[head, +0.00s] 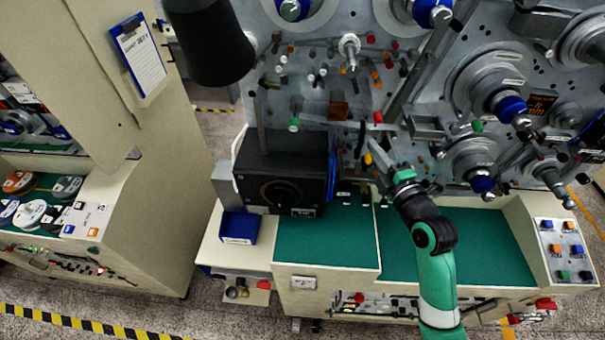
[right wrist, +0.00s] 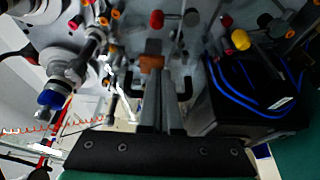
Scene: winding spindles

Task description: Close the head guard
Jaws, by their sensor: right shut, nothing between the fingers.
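No part is plainly marked as the head guard, and I cannot tell for sure which part it is. A black box-shaped housing (head: 270,165) with a round knob and blue strips on its right side stands on the green bench top. It also shows at the right of the right wrist view (right wrist: 250,105), with blue curved lines on it. My right gripper (head: 378,146) is to the right of this housing, in front of the grey machine panel. In the right wrist view its two fingers (right wrist: 161,85) lie together, empty. My left gripper is not in view.
Grey spindles with blue caps (head: 510,105) crowd the panel at right. Small coloured knobs and a yellow one (right wrist: 240,40) stick out near my right gripper. A blue bin (head: 239,228) stands at the bench's left. The green bench top (head: 335,245) is mostly clear.

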